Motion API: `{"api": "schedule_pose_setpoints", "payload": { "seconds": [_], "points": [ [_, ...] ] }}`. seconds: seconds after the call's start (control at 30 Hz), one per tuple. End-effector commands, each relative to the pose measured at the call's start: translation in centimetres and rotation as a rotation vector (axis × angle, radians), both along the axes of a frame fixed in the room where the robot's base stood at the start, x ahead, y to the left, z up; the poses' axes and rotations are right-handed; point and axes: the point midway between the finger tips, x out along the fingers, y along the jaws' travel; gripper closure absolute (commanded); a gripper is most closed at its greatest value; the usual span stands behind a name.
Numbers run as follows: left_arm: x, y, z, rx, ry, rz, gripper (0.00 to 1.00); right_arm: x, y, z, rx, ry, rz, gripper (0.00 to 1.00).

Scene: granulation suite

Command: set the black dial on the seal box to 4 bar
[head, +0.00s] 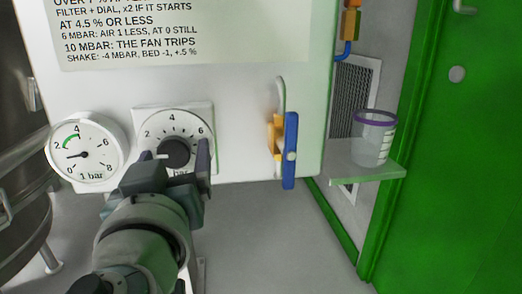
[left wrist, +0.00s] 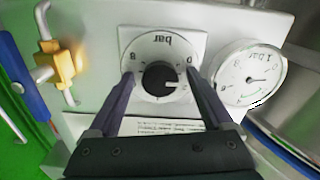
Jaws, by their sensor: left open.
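The black dial (head: 176,152) sits on a white square plate on the seal box (head: 232,140), with a scale showing 2, 4 and 6. Its white mark points left in the head view, below the 2; the left finger hides part of the scale there. In the left wrist view the dial (left wrist: 158,77) appears upside down, with its mark pointing right. My left gripper (head: 175,158) is open, its fingers on either side of the dial. In the left wrist view the gripper (left wrist: 160,82) shows gaps between both fingers and the knob. My right gripper is not in view.
A round gauge (head: 85,152) with a green arc is left of the dial, its needle pointing left. A yellow valve with a blue handle (head: 290,150) is to the right. A clear purple-rimmed cup (head: 374,138) stands on a small shelf (head: 375,174). A steel vessel (head: 18,180) is at far left.

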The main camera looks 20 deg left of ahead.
Motion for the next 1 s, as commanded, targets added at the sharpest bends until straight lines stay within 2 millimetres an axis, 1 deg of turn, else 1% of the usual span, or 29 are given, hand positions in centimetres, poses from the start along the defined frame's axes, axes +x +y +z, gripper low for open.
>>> {"api": "schedule_pose_setpoints", "payload": {
  "seconds": [0.07, 0.8, 1.0],
  "points": [
    [-0.02, 0.0, -0.01, 0.0, 0.0, 0.0, 0.16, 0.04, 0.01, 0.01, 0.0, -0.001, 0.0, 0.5],
    [-0.05, -0.03, -0.01, 0.001, 0.001, 0.0, 0.99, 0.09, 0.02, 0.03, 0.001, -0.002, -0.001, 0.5],
    [-0.05, -0.03, -0.02, 0.008, 0.005, 0.0, 1.0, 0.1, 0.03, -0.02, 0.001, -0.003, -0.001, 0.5]
  ]
}}
